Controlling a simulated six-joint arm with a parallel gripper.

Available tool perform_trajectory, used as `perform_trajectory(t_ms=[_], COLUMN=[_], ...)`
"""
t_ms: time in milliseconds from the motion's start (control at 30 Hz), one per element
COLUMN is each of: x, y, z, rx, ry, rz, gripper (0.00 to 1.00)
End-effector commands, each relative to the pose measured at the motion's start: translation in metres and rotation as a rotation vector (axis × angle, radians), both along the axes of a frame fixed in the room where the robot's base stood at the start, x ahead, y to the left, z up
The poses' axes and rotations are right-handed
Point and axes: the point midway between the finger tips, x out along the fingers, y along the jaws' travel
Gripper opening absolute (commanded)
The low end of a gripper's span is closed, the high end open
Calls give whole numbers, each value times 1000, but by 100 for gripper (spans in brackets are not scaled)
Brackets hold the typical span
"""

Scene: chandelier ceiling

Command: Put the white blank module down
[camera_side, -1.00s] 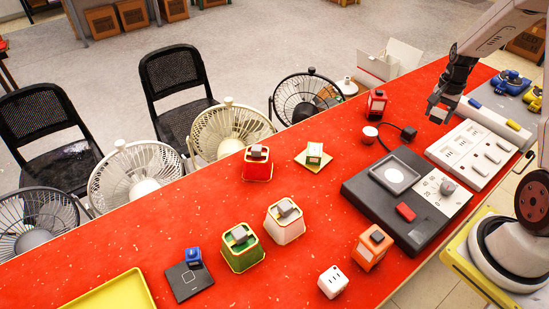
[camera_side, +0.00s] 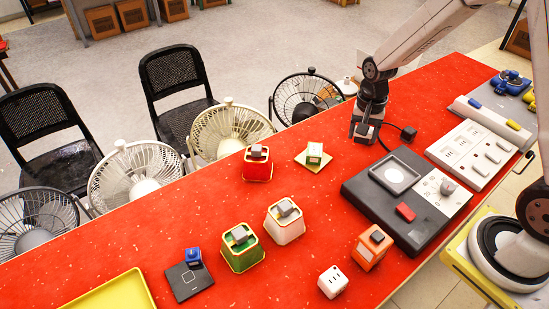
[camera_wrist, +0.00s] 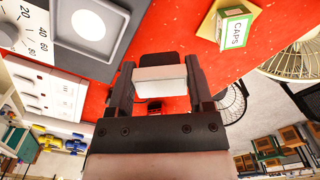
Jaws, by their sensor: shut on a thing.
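My gripper (camera_side: 366,130) hangs over the far part of the red table, just beyond the black scale-like device. In the wrist view my gripper (camera_wrist: 160,90) is shut on the white blank module (camera_wrist: 160,78), a pale block held between the two fingers. A dark piece shows just beyond the module there; I cannot tell what it belongs to. In the side view the module is hidden or too small to make out, and its height above the table is unclear.
The black device (camera_side: 368,205) is close by, with a cable and black plug (camera_side: 408,134). A CAPS box (camera_side: 314,152) on a yellow base stands left of my gripper. White socket panels (camera_side: 472,152) lie to the right.

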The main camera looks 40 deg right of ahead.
Motion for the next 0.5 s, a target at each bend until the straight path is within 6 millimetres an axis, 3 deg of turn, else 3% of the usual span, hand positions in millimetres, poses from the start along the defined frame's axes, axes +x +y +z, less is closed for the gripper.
perform_trajectory(t_ms=[100,500], x=[-4,-37], y=[33,129], z=[1,1], rx=[0,0], ry=[-1,-1], rz=[65,265], gripper=[10,10])
